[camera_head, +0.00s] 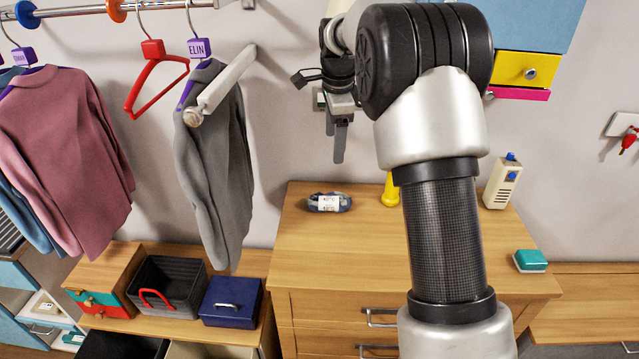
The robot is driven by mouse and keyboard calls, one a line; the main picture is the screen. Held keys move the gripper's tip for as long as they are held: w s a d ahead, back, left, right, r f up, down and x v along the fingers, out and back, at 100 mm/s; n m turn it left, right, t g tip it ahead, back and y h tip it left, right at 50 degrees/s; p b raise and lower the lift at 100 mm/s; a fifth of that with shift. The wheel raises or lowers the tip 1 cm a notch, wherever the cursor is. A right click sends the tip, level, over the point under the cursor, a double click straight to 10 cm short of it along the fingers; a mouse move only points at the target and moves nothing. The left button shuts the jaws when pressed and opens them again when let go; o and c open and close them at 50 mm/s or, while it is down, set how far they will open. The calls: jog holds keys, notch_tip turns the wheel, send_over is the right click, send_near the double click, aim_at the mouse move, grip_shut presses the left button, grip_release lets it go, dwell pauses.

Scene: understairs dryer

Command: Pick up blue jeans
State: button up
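I cannot clearly make out blue jeans. A small dark blue-grey bundle with a white printed label (328,202) lies on the wooden dresser top; I cannot tell if it is folded jeans. A blue garment (38,222) hangs at the far left, mostly hidden behind a pink sweater. My gripper (337,150) points down above the back of the dresser, higher than the bundle and apart from it. Its fingers are seen nearly edge-on, so their gap is unclear. I see nothing held in it.
The wooden dresser (330,255) also bears a yellow object (391,190), a cream device (502,183) and a teal block (530,261). A grey sweater (215,160) and a red hanger (155,75) hang left. Boxes stand on the low left bench. My arm covers the dresser's middle right.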

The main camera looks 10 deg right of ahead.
jog(key=m, duration=0.2)
send_near(330, 196)
jog(key=x, duration=0.3)
jog(key=shift+w+f, duration=0.25)
jog(key=shift+f, duration=0.05)
jog(key=shift+s+x, duration=0.1)
jog(key=shift+x, duration=1.35)
jog(key=shift+s+x, duration=0.15)
jog(key=shift+x, duration=1.35)
jog(key=c, duration=1.3)
